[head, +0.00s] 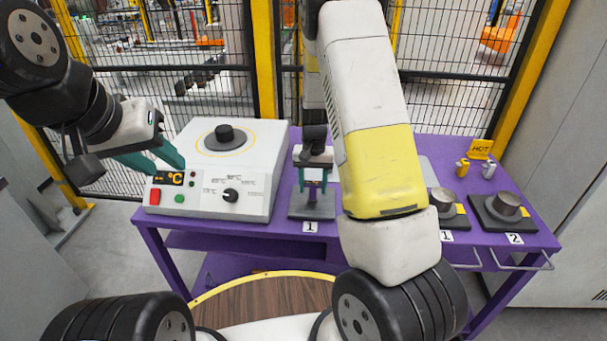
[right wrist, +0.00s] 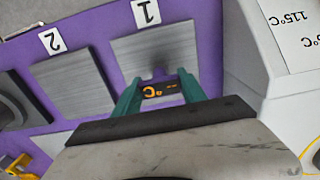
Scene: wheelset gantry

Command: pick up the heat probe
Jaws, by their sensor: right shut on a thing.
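The heat probe (right wrist: 160,90) shows an orange °C display between the green fingers of my right gripper (right wrist: 158,96). In the head view the right gripper (head: 313,179) is shut on the probe, above the grey plate marked 1 (head: 298,211). A narrow purple part of the probe (head: 313,194) shows below the fingers. I cannot tell whether it touches the plate. My left gripper (head: 152,161) is open and empty, near the left front of the white heater box (head: 262,172).
The purple table (head: 270,228) carries the heater with its dark round top (head: 224,134). My right arm hides the middle of the table. A mesh fence (head: 440,100) stands behind.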

